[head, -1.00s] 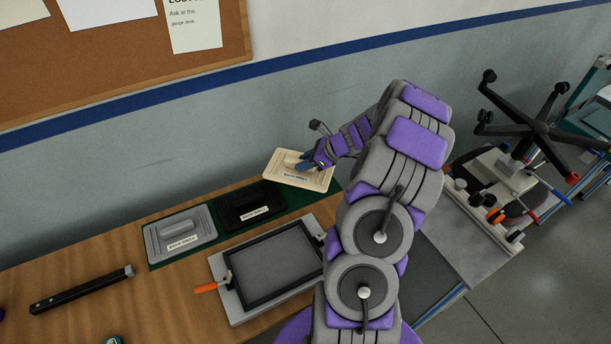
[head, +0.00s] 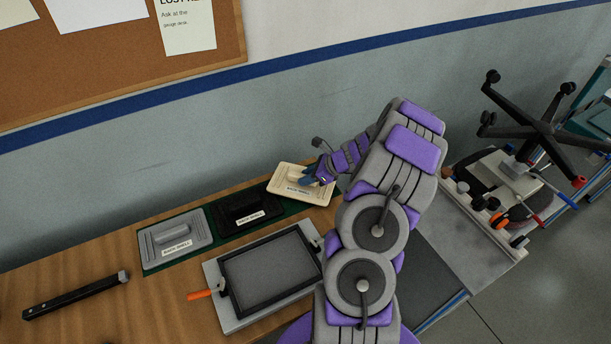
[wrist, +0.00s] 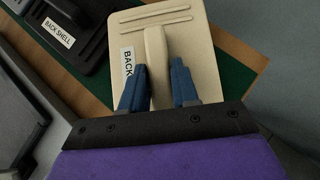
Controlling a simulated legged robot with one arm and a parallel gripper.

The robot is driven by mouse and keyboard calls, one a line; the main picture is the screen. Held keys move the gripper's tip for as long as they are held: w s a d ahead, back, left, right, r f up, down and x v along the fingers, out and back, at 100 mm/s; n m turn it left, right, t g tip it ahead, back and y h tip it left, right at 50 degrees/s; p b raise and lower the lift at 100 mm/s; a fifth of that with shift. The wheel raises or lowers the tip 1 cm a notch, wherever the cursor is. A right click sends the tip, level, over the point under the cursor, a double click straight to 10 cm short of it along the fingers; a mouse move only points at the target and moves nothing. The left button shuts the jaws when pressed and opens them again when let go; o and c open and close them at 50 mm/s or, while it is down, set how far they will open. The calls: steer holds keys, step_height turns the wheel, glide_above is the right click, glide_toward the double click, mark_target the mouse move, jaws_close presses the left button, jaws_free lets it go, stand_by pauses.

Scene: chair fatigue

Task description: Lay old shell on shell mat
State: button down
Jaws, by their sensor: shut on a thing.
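The cream shell (head: 287,185), which I take as the old shell, lies at or just over the right end of the green shell mat (head: 292,208). My gripper (head: 311,177) is shut on its raised handle. In the wrist view, my two blue fingers (wrist: 159,88) stand on either side of the handle of the cream shell (wrist: 190,48). Its label is partly hidden by a finger and reads "BACK". Green mat (wrist: 232,75) shows beyond the shell's edge. I cannot tell whether the shell touches the mat or hangs slightly above it.
A black shell (head: 230,221) and a grey shell (head: 200,229) lie on the mat to the left. A framed fixture (head: 262,275) with an orange handle stands in front. A dark bar (head: 75,297) lies at left. A chair base (head: 540,130) stands at right.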

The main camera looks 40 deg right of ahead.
steer(key=shift+d+f, duration=0.2)
steer(key=c, duration=1.3)
jaws_free()
steer(key=o, duration=0.5)
steer(key=shift+a+r, duration=0.25)
steer(key=shift+a, duration=0.8)
steer(key=shift+c, duration=0.2)
steer(key=shift+d, duration=0.55)
steer(key=shift+d+r, duration=0.25)
steer(key=shift+d, duration=0.05)
steer(key=p+v, duration=0.2)
steer(key=v, duration=1)
steer(key=s+a+r+n+g, duration=0.15)
steer(key=a+r+n, duration=0.3)
steer(key=a, duration=0.55)
steer(key=a+r+n+g+y, duration=0.1)
steer(key=a+r+n+g, duration=0.3)
steer(key=a, duration=0.5)
steer(key=s+a+r+n+g, duration=0.1)
steer(key=a+r+n, duration=0.2)
steer(key=a+n, duration=0.5)
steer(key=s+a+r+n+g+h, duration=0.25)
steer(key=s+a+n, duration=0.35)
steer(key=s+a, duration=0.4)
steer(key=s+r+n+h, duration=0.1)
steer(key=s+n+h, duration=0.2)
steer(key=s+n, duration=0.4)
steer(key=s, duration=0.6)
steer(key=shift+r+g, duration=0.2)
steer(key=shift+g, duration=0.1)
